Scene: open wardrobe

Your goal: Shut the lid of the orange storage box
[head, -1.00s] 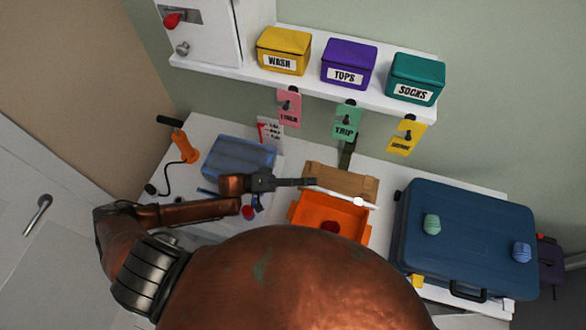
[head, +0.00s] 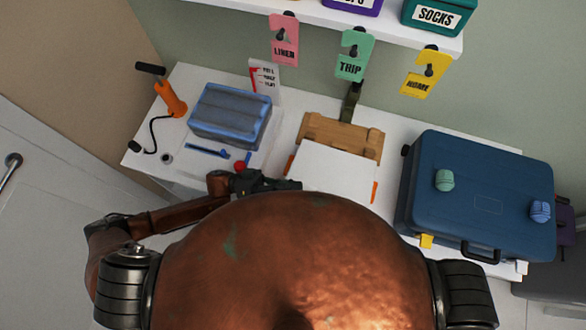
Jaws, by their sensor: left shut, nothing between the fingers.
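The orange storage box (head: 375,192) is on the white table, mostly hidden. Its white lid (head: 335,172) now lies over the opening, with orange showing at the left and right edges. I cannot tell whether the lid is fully flat, because my own body hides the front of the box. My left gripper (head: 292,185) is shut and empty at the lid's front left. I cannot tell whether it touches the lid. My right gripper is out of view.
A brown wooden piece (head: 355,139) lies just behind the box. A blue suitcase (head: 480,180) stands to the right. A blue folded bundle (head: 230,112) and an orange-handled tool (head: 170,98) are to the left. Tags (head: 355,53) hang under the shelf above.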

